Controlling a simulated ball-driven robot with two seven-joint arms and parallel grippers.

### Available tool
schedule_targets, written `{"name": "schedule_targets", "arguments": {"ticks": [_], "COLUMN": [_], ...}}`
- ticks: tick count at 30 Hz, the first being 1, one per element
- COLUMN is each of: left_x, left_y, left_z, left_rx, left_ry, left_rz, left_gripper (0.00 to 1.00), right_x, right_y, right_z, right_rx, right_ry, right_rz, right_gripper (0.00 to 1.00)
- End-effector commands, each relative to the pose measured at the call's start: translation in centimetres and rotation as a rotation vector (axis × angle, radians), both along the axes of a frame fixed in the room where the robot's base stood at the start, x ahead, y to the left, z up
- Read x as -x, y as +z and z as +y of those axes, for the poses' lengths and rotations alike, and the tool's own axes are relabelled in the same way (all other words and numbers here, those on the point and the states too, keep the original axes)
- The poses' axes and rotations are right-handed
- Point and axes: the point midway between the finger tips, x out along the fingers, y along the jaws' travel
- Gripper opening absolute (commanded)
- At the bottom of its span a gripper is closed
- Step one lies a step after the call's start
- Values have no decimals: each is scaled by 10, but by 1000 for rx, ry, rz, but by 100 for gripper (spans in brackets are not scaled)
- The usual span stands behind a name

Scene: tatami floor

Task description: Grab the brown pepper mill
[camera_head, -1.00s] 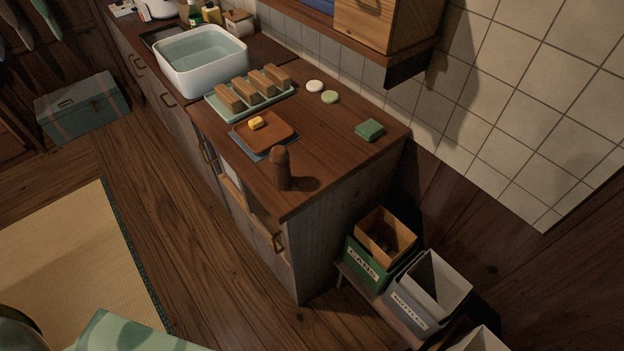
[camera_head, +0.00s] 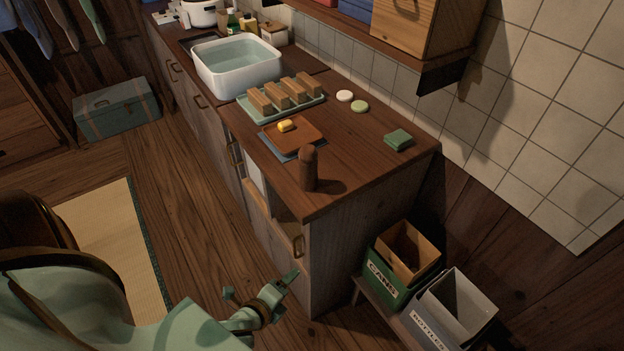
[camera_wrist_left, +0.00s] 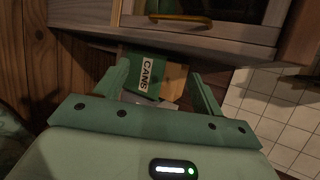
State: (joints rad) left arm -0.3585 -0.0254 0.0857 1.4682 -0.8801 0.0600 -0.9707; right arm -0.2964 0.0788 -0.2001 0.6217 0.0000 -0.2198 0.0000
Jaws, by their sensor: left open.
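The brown pepper mill (camera_head: 308,170) stands upright near the front corner of the wooden counter (camera_head: 365,168). My left gripper (camera_head: 266,287) is low in front of the cabinet, below the counter top and apart from the mill. In the left wrist view its two fingers (camera_wrist_left: 158,88) are spread with nothing between them; the green cans bin (camera_wrist_left: 152,72) shows beyond them. The mill is not seen in the left wrist view. My right gripper is not in view.
A brown tray (camera_head: 310,135) with a yellow piece lies behind the mill. A rack of wooden blocks (camera_head: 248,105) and a white water basin (camera_head: 205,75) stand farther back. A green sponge (camera_head: 398,140) lies to the right. Bins (camera_head: 385,285) stand beside the cabinet.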

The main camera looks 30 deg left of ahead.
Motion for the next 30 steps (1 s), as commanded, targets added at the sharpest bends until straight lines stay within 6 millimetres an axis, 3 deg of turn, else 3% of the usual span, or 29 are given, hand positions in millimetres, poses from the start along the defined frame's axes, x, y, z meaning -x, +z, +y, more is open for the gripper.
{"name": "schedule_targets", "arguments": {"ticks": [3,7,9,12,14,18,24,30], "left_x": [-38,-59,-62,-63,-67,-93,-143,-170], "left_y": [67,152,185,214,222,230,227,223], "left_z": [20,42,49,54,55,57,61,63], "left_rx": [-374,-883,-1101,-1285,-1333,-1350,-1347,-1344], "left_ry": [-148,-271,-307,-330,-336,-336,-336,-338], "left_rz": [-177,-317,-348,-362,-365,-370,-368,-363], "left_gripper": [68,68,68,68,68,68,68,68], "right_x": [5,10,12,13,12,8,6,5], "right_y": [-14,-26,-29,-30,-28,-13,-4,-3], "right_z": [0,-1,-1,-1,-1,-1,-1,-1], "right_rx": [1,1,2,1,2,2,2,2], "right_ry": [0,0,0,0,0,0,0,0], "right_rz": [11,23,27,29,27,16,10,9], "right_gripper": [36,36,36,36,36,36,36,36]}}
